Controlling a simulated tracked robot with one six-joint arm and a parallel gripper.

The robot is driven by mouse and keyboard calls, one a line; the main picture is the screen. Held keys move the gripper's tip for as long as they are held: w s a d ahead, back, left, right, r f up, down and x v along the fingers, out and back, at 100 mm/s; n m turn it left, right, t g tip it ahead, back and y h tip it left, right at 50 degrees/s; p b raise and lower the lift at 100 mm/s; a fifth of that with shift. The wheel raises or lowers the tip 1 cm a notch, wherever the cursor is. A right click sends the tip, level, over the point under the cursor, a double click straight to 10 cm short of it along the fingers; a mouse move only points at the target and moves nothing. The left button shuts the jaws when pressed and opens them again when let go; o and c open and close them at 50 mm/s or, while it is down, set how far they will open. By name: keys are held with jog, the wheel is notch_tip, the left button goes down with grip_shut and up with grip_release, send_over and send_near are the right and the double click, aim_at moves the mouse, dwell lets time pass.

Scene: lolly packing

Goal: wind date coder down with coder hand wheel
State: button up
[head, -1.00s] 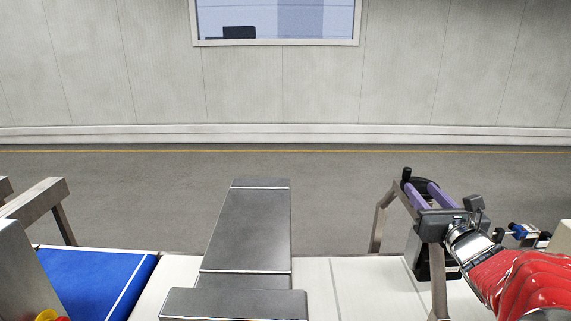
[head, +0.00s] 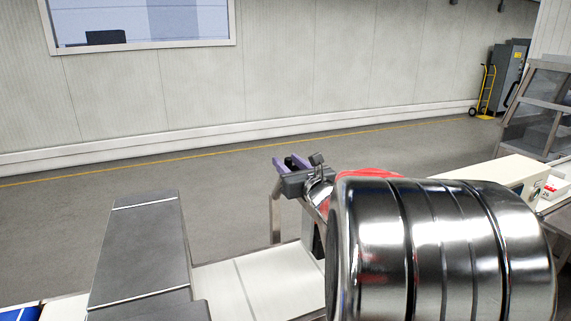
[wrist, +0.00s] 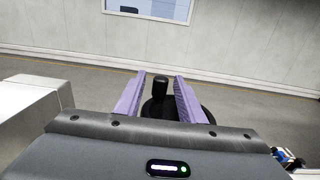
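The coder hand wheel (wrist: 160,108) is a black disc with an upright black knob. In the wrist view it lies just beyond my gripper's body, with the knob between the two purple fingers of my gripper (wrist: 159,78). The fingers stand apart, with a gap visible on each side of the knob. In the head view my gripper (head: 290,163) is small, near the middle, and mostly hides the wheel. A dark body under the gripper, perhaps the date coder (head: 319,242), is largely hidden by my shiny arm.
A grey metal cover (head: 143,245) stands over the pale conveyor (head: 228,285), left of the gripper. A metal frame leg (head: 275,218) stands beside the wheel. A small blue and black part (wrist: 288,158) shows at lower right in the wrist view. Open floor lies behind.

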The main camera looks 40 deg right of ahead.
aim_at(293, 170)
grip_shut()
dwell(0.4)
jog(key=shift+s+a+n+y, duration=0.15)
jog(key=shift+n+y, duration=0.35)
jog(key=shift+y, duration=0.2)
